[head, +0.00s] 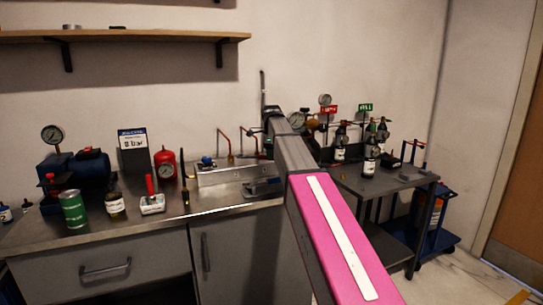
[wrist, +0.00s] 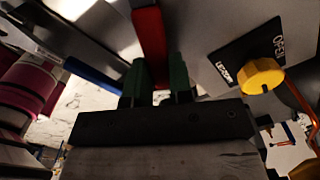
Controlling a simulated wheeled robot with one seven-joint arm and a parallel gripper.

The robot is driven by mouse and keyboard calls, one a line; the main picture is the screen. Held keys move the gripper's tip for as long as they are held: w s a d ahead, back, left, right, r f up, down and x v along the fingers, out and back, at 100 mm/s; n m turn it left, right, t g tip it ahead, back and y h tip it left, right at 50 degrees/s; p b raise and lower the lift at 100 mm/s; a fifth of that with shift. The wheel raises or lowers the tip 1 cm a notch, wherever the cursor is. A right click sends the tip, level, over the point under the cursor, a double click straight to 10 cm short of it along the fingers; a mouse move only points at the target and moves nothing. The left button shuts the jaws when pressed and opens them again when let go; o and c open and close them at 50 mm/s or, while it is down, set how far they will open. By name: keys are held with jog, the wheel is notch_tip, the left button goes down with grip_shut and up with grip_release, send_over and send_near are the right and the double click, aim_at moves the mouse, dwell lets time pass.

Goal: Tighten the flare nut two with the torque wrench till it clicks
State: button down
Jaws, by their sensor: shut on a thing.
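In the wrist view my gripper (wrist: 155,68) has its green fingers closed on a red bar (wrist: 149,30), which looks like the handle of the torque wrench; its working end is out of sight. In the head view my arm hides most of the gripper, and a thin dark rod (head: 262,84) stands up beside the arm's far end. Bent copper tubes (head: 225,143) rise from a metal rig (head: 225,175) on the bench. The flare nuts are too small or hidden to tell apart, and I cannot see whether the wrench touches one.
A yellow knob (wrist: 262,76) is close right of my gripper. A dark cart (head: 400,180) stands right.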

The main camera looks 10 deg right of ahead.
aim_at(261, 156)
jog(key=shift+a, duration=0.15)
jog(key=shift+w+a, duration=0.2)
jog(key=shift+a, duration=0.3)
jog(key=shift+w+a, duration=0.15)
jog(key=shift+a, duration=0.3)
jog(key=shift+w+a, duration=0.25)
jog(key=shift+a, duration=0.75)
dwell(1.2)
jog(key=c, duration=1.7)
grip_release()
grip_shut()
jog(key=shift+s+a+m, duration=0.35)
jog(key=shift+s+m, duration=0.3)
jog(key=shift+s, duration=0.1)
jog(key=shift+s+a+m, duration=0.3)
jog(key=shift+s+m, duration=0.35)
jog(key=shift+s, duration=0.25)
jog(key=shift+s+a+m, duration=0.45)
jog(key=shift+s+m, duration=0.2)
jog(key=shift+m, duration=0.05)
jog(key=shift+s+a+m, duration=0.45)
jog(key=shift+s+m, duration=0.2)
jog(key=shift+m, duration=0.05)
